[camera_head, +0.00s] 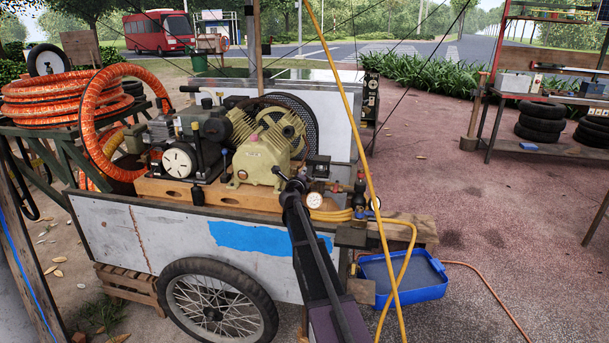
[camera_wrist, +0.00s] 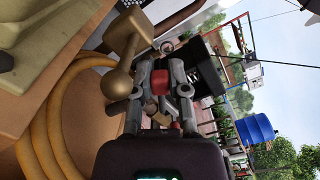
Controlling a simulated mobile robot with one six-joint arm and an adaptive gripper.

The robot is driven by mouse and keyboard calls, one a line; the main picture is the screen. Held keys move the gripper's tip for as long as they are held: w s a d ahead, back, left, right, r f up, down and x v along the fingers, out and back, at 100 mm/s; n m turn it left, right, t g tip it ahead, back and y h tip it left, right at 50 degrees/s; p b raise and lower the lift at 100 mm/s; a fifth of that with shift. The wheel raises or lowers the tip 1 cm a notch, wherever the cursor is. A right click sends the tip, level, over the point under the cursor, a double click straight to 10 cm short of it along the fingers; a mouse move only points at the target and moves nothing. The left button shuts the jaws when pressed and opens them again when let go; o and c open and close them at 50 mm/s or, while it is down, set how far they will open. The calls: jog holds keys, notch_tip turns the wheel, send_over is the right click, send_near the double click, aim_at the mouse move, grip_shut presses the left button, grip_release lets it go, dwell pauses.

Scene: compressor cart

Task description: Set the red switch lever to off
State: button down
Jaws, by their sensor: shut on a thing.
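The red switch lever (camera_wrist: 161,82) shows in the wrist view as a small red block between the two fingers of my gripper (camera_wrist: 161,74). The fingers are closed in on it from both sides. A black switch box (camera_wrist: 206,68) is beside the fingertips on the right in this view. In the head view my gripper (camera_head: 293,182) is at the right end of the compressor (camera_head: 262,150), beside the black box (camera_head: 318,167). The lever is hidden there behind my gripper, and its exact setting cannot be told.
A tan ball-ended fitting (camera_wrist: 119,84) is close to the fingers in the wrist view. A pressure gauge (camera_head: 314,200) and coiled yellow hose (camera_head: 332,215) are just right of my gripper. A slanting yellow line (camera_head: 352,95) crosses further right. A blue tray (camera_head: 405,280) is below.

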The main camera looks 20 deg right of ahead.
jog(key=shift+s, duration=0.1)
dwell(0.4)
jog(key=c, duration=0.6)
grip_release()
jog(key=shift+a, duration=0.15)
jog(key=v, duration=1.1)
jog(key=shift+s+a, duration=0.2)
jog(key=shift+s, duration=0.1)
